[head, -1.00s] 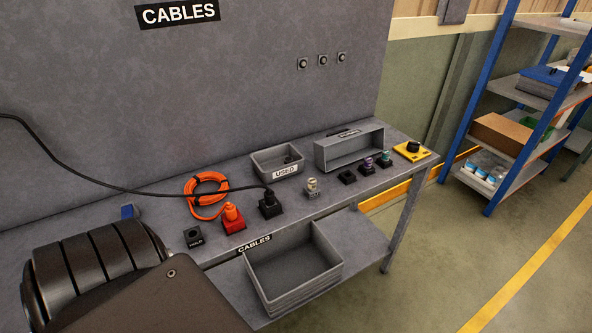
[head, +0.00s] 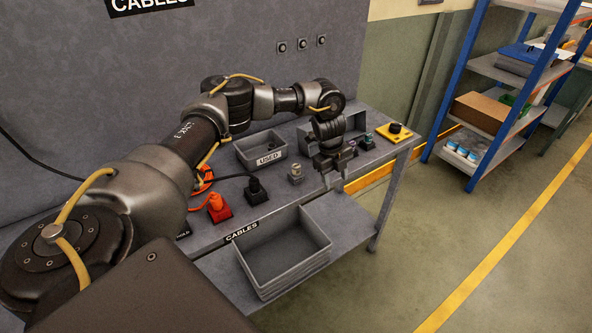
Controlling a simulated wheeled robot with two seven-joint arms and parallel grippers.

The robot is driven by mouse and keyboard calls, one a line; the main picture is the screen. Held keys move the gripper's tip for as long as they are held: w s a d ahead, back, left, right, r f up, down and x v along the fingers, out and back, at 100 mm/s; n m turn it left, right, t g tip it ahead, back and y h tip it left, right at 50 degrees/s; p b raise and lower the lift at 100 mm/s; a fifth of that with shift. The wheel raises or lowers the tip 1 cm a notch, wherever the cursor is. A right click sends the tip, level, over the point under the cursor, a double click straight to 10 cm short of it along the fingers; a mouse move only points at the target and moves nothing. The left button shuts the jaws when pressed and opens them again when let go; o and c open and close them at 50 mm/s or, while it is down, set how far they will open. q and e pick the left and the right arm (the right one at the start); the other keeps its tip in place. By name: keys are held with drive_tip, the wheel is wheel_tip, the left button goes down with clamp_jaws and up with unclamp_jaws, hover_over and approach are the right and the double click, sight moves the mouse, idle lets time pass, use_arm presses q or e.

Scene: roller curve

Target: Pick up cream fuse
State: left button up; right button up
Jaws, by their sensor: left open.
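The cream fuse (head: 296,170) stands upright in a small grey base near the front edge of the workbench, to the left of my left gripper. My left gripper (head: 333,183) hangs with its fingers pointing down, to the right of the cream fuse and apart from it. It is open, with nothing seen between its fingers. It covers the small black holder that stood to the right of the cream fuse. My right gripper is not in view.
A grey tray marked USED (head: 262,153) stands behind the fuse. A purple piece (head: 352,147), a teal piece (head: 369,139) and a yellow box with a black knob (head: 394,133) stand to the right. An orange plug (head: 216,206) and a black plug (head: 255,190) stand left. A grey bin (head: 284,258) sits below.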

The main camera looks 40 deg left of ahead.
sight(296, 165)
use_arm(q)
drive_tip(key=s+a+r+g+y, duration=0.1)
drive_tip(key=s+a+r+y, duration=0.25)
drive_tip(key=a+r, duration=0.75)
drive_tip(key=shift+n, duration=0.3)
drive_tip(key=shift+s+a+f, duration=0.1)
drive_tip(key=shift+a+f, duration=0.1)
drive_tip(key=shift+f, duration=0.85)
drive_tip(key=shift+s+a+f, duration=0.1)
drive_tip(key=shift+a+f, duration=0.1)
drive_tip(key=shift+f, duration=0.9)
drive_tip(key=shift+a+f, duration=0.2)
drive_tip(key=shift+f, duration=0.85)
drive_tip(key=shift+p, duration=0.4)
drive_tip(key=f, duration=0.1)
drive_tip(key=f+p, duration=0.1)
drive_tip(key=f, duration=0.1)
drive_tip(key=f+p, duration=0.1)
drive_tip(key=shift+w+a+f, duration=0.25)
drive_tip(key=shift+w+f, duration=0.05)
drive_tip(key=shift+w, duration=0.05)
drive_tip(key=shift+f, duration=0.25)
drive_tip(key=c, duration=1.1)
